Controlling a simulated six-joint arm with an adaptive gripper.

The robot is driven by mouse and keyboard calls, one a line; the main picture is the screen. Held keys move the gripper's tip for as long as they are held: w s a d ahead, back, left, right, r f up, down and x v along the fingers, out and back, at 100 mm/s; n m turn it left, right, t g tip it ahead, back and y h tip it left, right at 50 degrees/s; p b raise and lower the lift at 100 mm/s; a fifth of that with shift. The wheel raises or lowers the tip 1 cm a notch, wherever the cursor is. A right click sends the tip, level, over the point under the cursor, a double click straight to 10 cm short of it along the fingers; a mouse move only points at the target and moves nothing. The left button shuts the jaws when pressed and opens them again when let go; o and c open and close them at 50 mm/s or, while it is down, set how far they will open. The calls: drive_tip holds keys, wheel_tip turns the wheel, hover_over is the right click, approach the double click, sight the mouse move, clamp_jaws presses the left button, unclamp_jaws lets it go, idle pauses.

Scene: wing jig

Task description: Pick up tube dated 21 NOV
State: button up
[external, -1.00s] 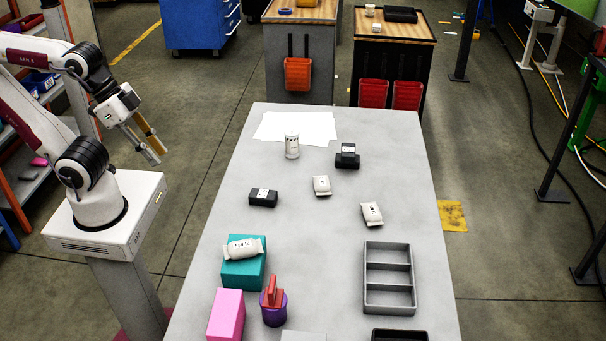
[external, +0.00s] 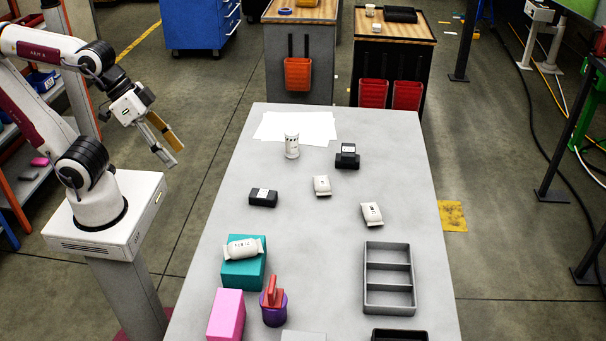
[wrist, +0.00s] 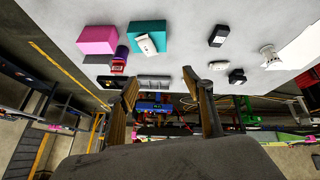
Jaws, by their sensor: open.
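The date 21 NOV cannot be read on anything here. White items with dark print are in the external view: an upright, tube-like container (external: 292,146) by the paper, a small packet (external: 322,185) mid-table, another packet (external: 371,213) to its right, and a white roll-shaped pack (external: 242,248) lying on a teal box (external: 243,272). The wrist view shows the pack (wrist: 147,45) on the teal box and the upright container (wrist: 270,55). My gripper (external: 173,155) is open and empty, raised in the air left of the table, apart from all of them.
Two black blocks (external: 263,198) (external: 347,156) and a grey divided tray (external: 389,278) sit on the grey table (external: 320,240). A pink box (external: 226,315) and a purple pot with a red top (external: 273,303) stand near front left. White paper (external: 310,126) lies at the back.

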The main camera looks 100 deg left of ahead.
sight(291, 139)
drive_tip(key=w+a+r+n+t, duration=0.1)
drive_tip(key=w+n+t, duration=0.1)
drive_tip(key=w+n, duration=0.65)
drive_tip(key=w+a+r+n+t, duration=0.15)
drive_tip(key=w+n, duration=0.25)
drive_tip(key=w, duration=0.9)
drive_tip(key=w+a+f+n+t+y, duration=0.1)
drive_tip(key=w+a+f+n+y, duration=0.1)
drive_tip(key=w+a+n, duration=0.45)
drive_tip(key=w+a+f+n+t+y, duration=0.1)
drive_tip(key=w+a+f+n+y, duration=0.2)
drive_tip(key=w+a+n, duration=0.3)
drive_tip(key=w+a+f+n+g+y, duration=0.25)
drive_tip(key=a+f+n+y, duration=0.45)
drive_tip(key=a+f+n, duration=0.55)
drive_tip(key=s+a+f+n+g+y, duration=0.2)
drive_tip(key=s+a+f+n, duration=0.1)
drive_tip(key=s+a+n, duration=0.1)
drive_tip(key=s+a+f+n+g+y, duration=0.2)
drive_tip(key=s+a+f+n+g, duration=0.1)
drive_tip(key=s+a+f+n, duration=0.1)
drive_tip(key=s+a+f+n+g+y, duration=0.2)
drive_tip(key=s+a+f+n+g, duration=0.1)
drive_tip(key=s+a+n, duration=0.1)
drive_tip(key=shift+s+f+n, duration=0.35)
drive_tip(key=shift+s+n, duration=0.15)
drive_tip(key=shift+n, duration=0.05)
drive_tip(key=shift+s+a+f+n+g+y, duration=0.2)
drive_tip(key=shift+s+n+g+y, duration=0.1)
drive_tip(key=shift+s+g, duration=0.15)
